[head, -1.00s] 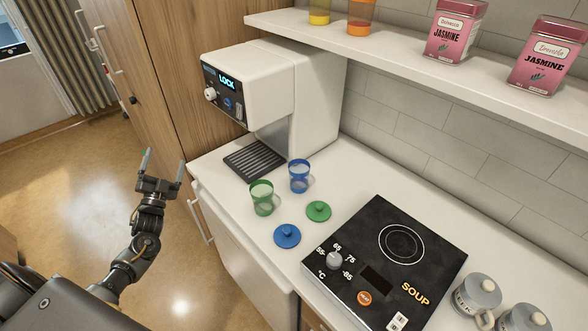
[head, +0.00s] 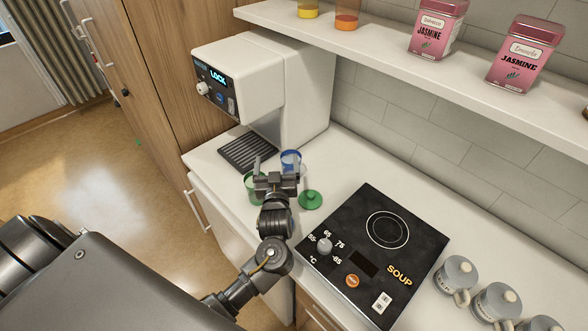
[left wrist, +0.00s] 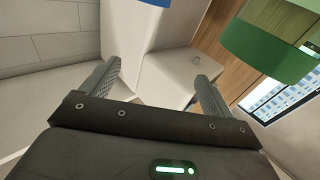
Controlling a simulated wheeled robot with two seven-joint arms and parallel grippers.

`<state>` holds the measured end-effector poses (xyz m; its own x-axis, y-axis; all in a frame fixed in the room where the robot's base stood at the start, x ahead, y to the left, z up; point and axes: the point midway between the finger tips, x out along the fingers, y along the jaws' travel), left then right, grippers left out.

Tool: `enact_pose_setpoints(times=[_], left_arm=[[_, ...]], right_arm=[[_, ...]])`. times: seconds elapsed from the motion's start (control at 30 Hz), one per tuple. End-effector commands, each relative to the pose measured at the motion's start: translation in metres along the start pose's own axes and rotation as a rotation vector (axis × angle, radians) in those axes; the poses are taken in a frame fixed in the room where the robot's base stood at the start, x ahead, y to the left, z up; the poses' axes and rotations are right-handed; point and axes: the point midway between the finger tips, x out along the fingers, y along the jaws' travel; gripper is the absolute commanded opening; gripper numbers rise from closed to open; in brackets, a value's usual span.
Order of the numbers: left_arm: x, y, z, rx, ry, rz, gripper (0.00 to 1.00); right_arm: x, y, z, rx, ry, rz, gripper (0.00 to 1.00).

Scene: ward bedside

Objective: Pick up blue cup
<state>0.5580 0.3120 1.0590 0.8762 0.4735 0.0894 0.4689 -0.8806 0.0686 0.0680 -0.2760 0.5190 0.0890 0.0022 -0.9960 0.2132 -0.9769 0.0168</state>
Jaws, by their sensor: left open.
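The blue cup (head: 290,156) stands on the white counter in front of the dispenser; its lower part is hidden behind my left gripper. My left gripper (head: 276,164) is open, with its fingers raised in front of the cups. In the left wrist view a blue band (left wrist: 154,2) shows at the top edge, beyond the open fingers (left wrist: 158,72). My right gripper is not in view.
A green lid (head: 310,200) lies right of the gripper. A black hot plate (head: 352,235) fills the counter to the right. The white dispenser (head: 270,85) with its drip tray (head: 246,152) stands behind. Grey lidded mugs (head: 455,274) are at the lower right. A shelf (head: 420,75) hangs above.

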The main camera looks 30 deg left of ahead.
Motion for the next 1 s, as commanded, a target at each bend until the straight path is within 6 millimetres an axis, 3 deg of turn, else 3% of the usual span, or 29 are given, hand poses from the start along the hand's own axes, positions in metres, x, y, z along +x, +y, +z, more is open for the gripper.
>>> enact_pose_setpoints(times=[0.1,0.23,0.43,0.73,1.0], left_arm=[[-0.012,0.02,0.034,0.034,-0.137,0.015,0.87],[-0.021,0.033,0.053,0.062,-0.224,0.032,0.87],[-0.019,0.037,0.057,0.072,-0.244,0.038,0.87],[0.023,0.037,0.065,0.074,-0.241,0.038,0.87],[0.033,0.037,0.069,0.071,-0.241,0.037,0.87]], right_arm=[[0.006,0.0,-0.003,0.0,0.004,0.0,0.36],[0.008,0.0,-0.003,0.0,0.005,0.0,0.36],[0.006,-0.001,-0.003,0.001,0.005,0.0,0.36],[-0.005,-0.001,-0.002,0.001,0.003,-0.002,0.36],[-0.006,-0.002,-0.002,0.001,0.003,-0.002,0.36]])
